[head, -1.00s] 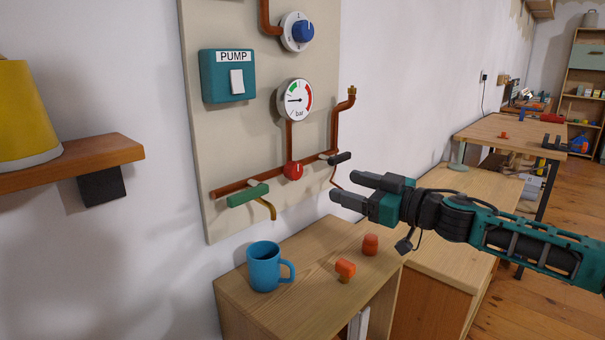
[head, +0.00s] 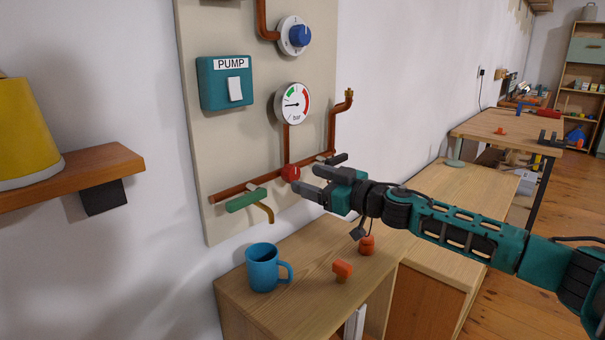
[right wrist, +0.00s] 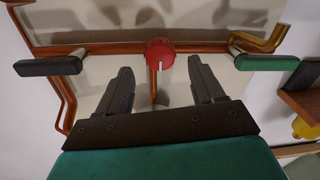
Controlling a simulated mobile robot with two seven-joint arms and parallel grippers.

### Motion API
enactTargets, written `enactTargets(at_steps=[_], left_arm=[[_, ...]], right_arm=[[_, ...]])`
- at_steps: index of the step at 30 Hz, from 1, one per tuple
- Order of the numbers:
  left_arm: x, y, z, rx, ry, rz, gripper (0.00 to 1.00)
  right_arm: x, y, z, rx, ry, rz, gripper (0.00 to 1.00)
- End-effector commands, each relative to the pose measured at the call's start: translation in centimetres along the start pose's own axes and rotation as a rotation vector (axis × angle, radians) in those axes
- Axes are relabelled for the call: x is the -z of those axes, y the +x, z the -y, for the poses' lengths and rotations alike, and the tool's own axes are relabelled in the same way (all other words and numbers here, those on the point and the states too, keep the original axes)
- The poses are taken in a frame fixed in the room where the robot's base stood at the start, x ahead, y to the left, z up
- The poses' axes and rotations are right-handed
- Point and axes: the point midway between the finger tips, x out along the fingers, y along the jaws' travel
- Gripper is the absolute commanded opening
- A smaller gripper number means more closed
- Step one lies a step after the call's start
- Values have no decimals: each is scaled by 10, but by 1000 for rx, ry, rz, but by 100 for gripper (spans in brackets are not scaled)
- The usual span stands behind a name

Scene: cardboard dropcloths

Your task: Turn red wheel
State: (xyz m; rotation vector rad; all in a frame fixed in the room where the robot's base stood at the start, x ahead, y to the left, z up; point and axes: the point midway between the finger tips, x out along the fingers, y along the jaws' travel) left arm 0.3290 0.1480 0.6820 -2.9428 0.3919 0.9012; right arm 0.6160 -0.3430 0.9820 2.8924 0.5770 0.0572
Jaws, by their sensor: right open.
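The red wheel (head: 290,172) is a small round knob on the copper pipe, below the gauge on the panel. In the right wrist view the red wheel (right wrist: 160,54) shows a white mark and lies just beyond the fingertips, about midway between them. My right gripper (head: 309,182) is open and empty, close in front of the wheel and slightly to its right. In the right wrist view its two fingers (right wrist: 160,68) are spread wide, apart from the wheel. My left gripper is not in view.
A green lever (head: 245,198) sits left of the wheel; a black lever (right wrist: 48,66) sits on its other side. The pressure gauge (head: 293,104), pump switch (head: 226,82) and blue knob (head: 300,36) are above. A blue mug (head: 263,268) and orange pieces (head: 342,270) stand on the cabinet below.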

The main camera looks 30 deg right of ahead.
Motion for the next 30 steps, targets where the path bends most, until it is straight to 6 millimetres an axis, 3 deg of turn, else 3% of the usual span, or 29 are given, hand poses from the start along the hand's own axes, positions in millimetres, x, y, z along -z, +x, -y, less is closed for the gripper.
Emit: enactTargets(at_steps=[9,20,30], left_arm=[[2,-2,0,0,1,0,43],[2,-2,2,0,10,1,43],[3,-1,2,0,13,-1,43]], right_arm=[[1,28,0,0,-1,-1,67],[0,31,0,1,-1,1,66],[0,31,0,1,-1,0,34]])
